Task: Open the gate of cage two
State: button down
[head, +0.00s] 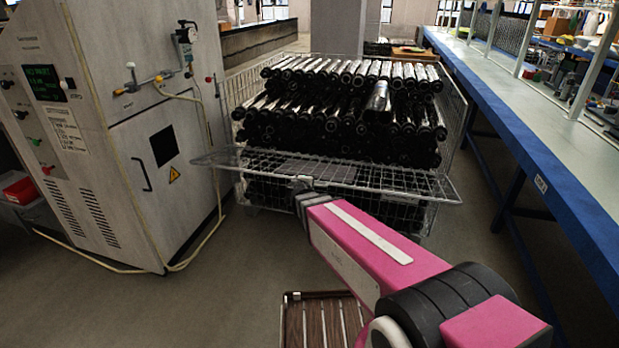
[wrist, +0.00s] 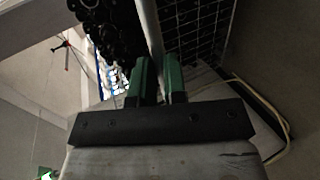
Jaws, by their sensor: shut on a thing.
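The wire cage (head: 452,110) stands ahead, full of stacked black tubes (head: 345,100). Its front gate (head: 330,170) is swung down and sticks out toward me, close to level, its outer rim spanning the cage's width. My arm reaches to the middle of this rim, and the arm's end covers part of it. In the wrist view, my gripper (wrist: 158,72) has its two green fingers shut on a grey bar (wrist: 150,28) of the gate. The gate's mesh (wrist: 196,38) shows to the right of the bar. No number is readable on the cage.
A tall grey machine (head: 95,110) with a hose (head: 207,150) stands close on the left. A long blue-edged bench (head: 510,110) runs along the right.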

notch_tip(320, 180, down, 15)
jog(key=s, duration=0.1)
jog(key=shift+s+a+r, duration=0.15)
jog(key=shift+s+a, duration=0.05)
dwell(0.5)
jog(key=c, duration=1.2)
grip_release()
jog(key=shift+o, duration=0.2)
jog(key=v, duration=1.1)
jog(key=shift+d, duration=0.1)
